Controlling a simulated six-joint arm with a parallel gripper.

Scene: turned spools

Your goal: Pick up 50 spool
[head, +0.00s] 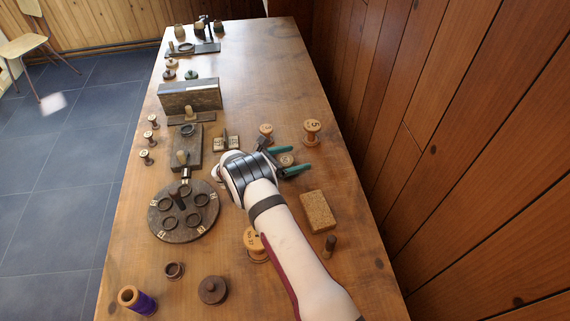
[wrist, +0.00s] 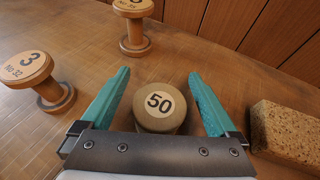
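The 50 spool (wrist: 158,122) is a light wooden spool with a round label reading 50, and it stands upright on the table. In the wrist view it sits between the two green fingers of my gripper (wrist: 162,100). My gripper is open, with a gap on each side of the spool. The spool's lower part is hidden by the gripper body. In the head view my gripper (head: 291,161) is over the right half of the table, with the 50 spool (head: 286,160) between its fingers.
A spool marked 3 (wrist: 30,75) stands to the left in the wrist view. A cork block (head: 318,211) lies to the right. A round dark rack with rings (head: 163,230) is at left.

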